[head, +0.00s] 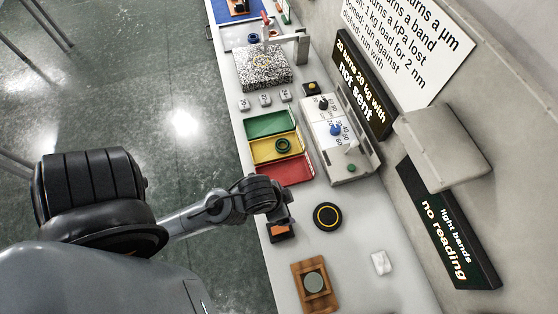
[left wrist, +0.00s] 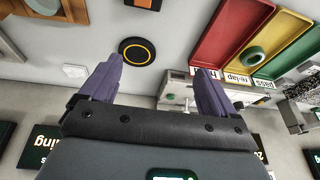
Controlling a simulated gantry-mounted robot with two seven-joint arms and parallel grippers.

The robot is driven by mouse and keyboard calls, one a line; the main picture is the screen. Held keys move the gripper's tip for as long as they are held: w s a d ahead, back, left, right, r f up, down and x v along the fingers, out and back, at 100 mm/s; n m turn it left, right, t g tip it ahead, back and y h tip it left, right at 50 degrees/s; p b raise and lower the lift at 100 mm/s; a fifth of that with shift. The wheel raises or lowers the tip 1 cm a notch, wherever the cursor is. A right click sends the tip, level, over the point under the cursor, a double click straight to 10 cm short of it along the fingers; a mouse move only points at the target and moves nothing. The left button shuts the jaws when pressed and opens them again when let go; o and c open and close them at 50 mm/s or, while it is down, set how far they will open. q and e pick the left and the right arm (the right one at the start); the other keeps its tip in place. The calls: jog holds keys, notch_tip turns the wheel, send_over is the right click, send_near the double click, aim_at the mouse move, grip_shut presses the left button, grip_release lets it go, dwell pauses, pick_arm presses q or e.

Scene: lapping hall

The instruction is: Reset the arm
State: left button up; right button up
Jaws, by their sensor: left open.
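My left arm comes in from the left in the head view, and its dark gripper (head: 268,203) hangs over the near edge of the bench, beside the red tray. In the left wrist view the two purple fingers of the left gripper (left wrist: 156,72) stand wide apart with nothing between them. A black disc with a yellow ring (head: 327,216) lies on the bench right of the gripper; it also shows beyond the fingers in the left wrist view (left wrist: 137,50). My right gripper is in neither view.
Green, yellow and red trays (head: 283,173) line the bench; a green ring (head: 283,145) sits in the yellow one. A control box (head: 342,150) stands behind. An orange-topped block (head: 282,230), a wooden holder (head: 313,281) and a white piece (head: 380,263) lie nearby. Signs line the wall.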

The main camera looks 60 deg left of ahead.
pick_arm(q)
jog(key=shift+s+a+r, duration=0.1)
jog(key=shift+s+a, duration=0.15)
jog(key=shift+s, duration=0.25)
notch_tip(320, 180, up, 19)
jog(key=p, duration=1.9)
